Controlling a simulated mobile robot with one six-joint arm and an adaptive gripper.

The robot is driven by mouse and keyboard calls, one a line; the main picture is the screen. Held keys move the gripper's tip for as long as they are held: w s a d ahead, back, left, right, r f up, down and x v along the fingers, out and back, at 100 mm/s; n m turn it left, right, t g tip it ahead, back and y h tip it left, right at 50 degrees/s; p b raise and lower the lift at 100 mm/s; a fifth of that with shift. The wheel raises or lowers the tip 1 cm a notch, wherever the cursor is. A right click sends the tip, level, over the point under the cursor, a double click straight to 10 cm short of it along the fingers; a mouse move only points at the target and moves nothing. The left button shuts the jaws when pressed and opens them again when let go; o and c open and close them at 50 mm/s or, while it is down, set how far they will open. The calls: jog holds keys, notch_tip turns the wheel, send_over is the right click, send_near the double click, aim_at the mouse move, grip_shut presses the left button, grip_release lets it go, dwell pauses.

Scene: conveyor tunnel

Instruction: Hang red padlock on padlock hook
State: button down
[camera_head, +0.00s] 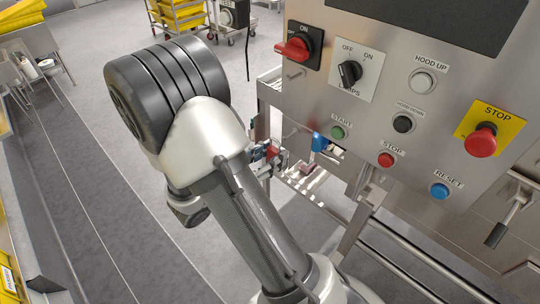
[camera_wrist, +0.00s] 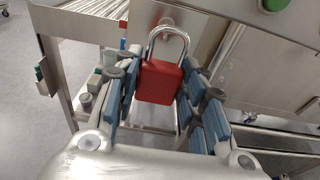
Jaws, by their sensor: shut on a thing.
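The red padlock (camera_wrist: 160,82) is upright between the blue-padded fingers of my gripper (camera_wrist: 158,88) in the wrist view. The fingers are shut on the sides of its body, and its silver shackle points up, away from my wrist. A small pale metal piece, possibly the padlock hook (camera_wrist: 166,21), shows on the panel just beyond the shackle top. I cannot tell whether they touch. In the head view the red padlock (camera_head: 271,152) is a small red patch at my gripper (camera_head: 268,154), left of the control panel's lower edge and partly hidden by my arm.
A blue padlock-like thing (camera_head: 319,142) hangs at the control panel (camera_head: 440,100), right of my gripper. The panel carries several buttons and a red switch (camera_head: 293,48). A metal frame with rollers (camera_head: 315,186) lies below. Grey floor (camera_head: 100,110) is open at left.

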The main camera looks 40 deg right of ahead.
aim_at(278, 149)
jog(key=shift+w+d, duration=0.2)
jog(key=shift+d, duration=2.5)
jog(key=shift+f+b, duration=0.75)
jog(key=shift+f, duration=0.1)
jog(key=c, duration=0.9)
grip_release()
jog(key=shift+c, duration=0.2)
jog(key=shift+a, duration=0.15)
jog(key=s+a+r, duration=0.1)
jog(key=a, duration=1)
jog(key=shift+a+r, duration=0.3)
jog(key=shift+r, duration=0.1)
